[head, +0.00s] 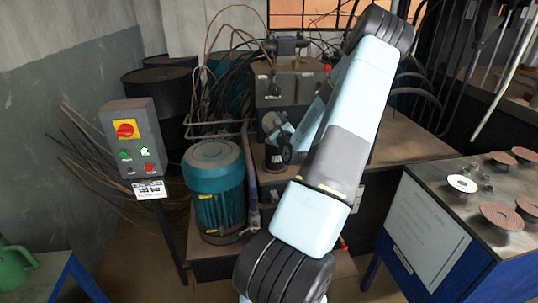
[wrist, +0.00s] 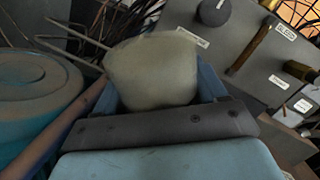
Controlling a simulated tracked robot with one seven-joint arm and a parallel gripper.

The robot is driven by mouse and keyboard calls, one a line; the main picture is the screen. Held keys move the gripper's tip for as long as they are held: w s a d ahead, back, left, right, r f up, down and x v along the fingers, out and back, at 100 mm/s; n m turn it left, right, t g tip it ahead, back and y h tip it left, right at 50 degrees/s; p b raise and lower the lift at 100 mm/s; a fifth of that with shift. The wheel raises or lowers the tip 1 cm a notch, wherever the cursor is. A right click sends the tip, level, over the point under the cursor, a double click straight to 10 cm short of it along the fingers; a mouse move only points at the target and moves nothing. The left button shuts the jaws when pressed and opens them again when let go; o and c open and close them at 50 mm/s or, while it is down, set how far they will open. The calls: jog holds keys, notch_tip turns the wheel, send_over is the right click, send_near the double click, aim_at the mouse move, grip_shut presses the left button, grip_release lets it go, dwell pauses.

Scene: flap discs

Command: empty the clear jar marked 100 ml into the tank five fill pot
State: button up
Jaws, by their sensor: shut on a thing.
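In the wrist view a cloudy, grey-green translucent jar (wrist: 152,72) sits between the two blue fingers of my gripper (wrist: 160,88). My gripper is shut on it, and the fingertips are largely hidden behind it. No marking shows on the jar and its contents cannot be made out. In the head view my gripper (head: 280,135) is partly hidden by my arm, close to the front of the grey machine block (head: 290,85). I cannot tell which part is the tank five fill pot.
A teal motor (head: 214,185) stands left of my gripper, with cables behind it. A control box (head: 132,138) with a red and yellow switch is further left. A brass rod (wrist: 248,48) and knobs stick out from the block. A bench (head: 455,205) with several discs is at right.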

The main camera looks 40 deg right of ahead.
jog(key=shift+w+a+n+t, duration=0.15)
jog(key=shift+a+n, duration=0.15)
jog(key=shift+n, duration=0.3)
jog(key=shift+a+n+t, duration=0.15)
jog(key=shift+a+n, duration=0.15)
jog(key=shift+n, duration=0.3)
jog(key=shift+a+r+n, duration=0.15)
jog(key=shift+r+n, duration=0.15)
jog(key=shift+n, duration=0.3)
jog(key=shift+r, duration=0.1)
